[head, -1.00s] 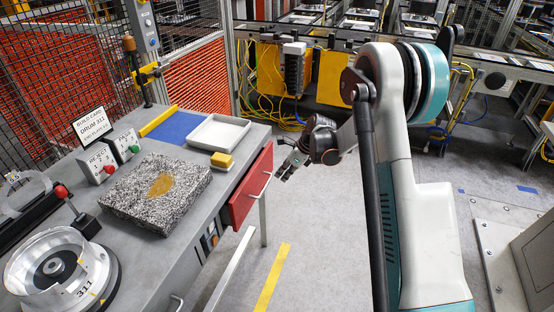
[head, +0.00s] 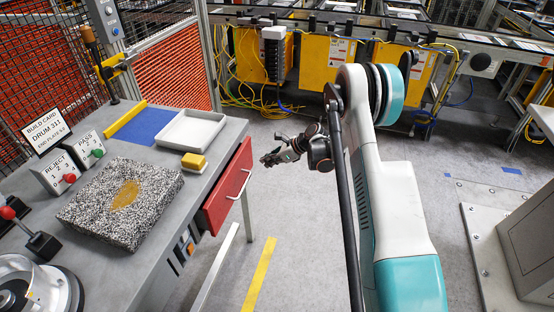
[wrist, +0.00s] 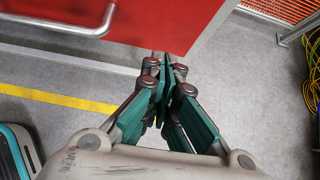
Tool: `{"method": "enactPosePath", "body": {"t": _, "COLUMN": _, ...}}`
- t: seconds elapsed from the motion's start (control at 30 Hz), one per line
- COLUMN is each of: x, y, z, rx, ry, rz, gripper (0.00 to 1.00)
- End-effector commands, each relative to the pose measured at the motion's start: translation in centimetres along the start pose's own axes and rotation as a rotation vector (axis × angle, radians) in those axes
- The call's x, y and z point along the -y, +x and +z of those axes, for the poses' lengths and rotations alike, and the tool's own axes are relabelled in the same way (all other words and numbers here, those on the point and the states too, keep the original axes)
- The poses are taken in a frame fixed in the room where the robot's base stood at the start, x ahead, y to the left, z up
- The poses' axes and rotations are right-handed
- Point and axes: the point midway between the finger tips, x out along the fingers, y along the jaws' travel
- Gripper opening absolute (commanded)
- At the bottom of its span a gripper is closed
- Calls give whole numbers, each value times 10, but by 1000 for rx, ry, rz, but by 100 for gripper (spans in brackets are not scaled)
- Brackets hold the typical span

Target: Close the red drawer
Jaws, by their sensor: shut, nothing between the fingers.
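The red drawer (head: 226,190) stands partly pulled out from the right side of the grey workbench in the head view. A light metal bar handle (head: 241,184) crosses its front. In the wrist view the red drawer front (wrist: 170,22) fills the top middle, with the handle (wrist: 70,22) at upper left. My gripper (head: 268,160) is to the right of the drawer's far end in the head view. In the wrist view my gripper (wrist: 166,62) is shut and empty, its tips by the drawer front's lower edge. I cannot tell whether they touch it.
The grey workbench (head: 160,262) holds a speckled stone block (head: 100,205), a white tray (head: 205,133) and a yellow block (head: 194,162). A bench leg (head: 247,215) stands beside the drawer. The grey floor (head: 300,250) to the right is open.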

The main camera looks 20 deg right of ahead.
Motion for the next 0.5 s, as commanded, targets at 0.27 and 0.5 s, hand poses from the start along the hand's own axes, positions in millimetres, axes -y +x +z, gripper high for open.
{"method": "enactPosePath", "body": {"t": 0.27, "x": 0, "y": 32, "z": 20, "rx": 0, "ry": -1, "rz": 1, "gripper": 0}}
{"method": "enactPosePath", "body": {"t": 0.5, "x": 0, "y": 37, "z": 27, "rx": -1, "ry": 0, "rz": 0, "gripper": 0}}
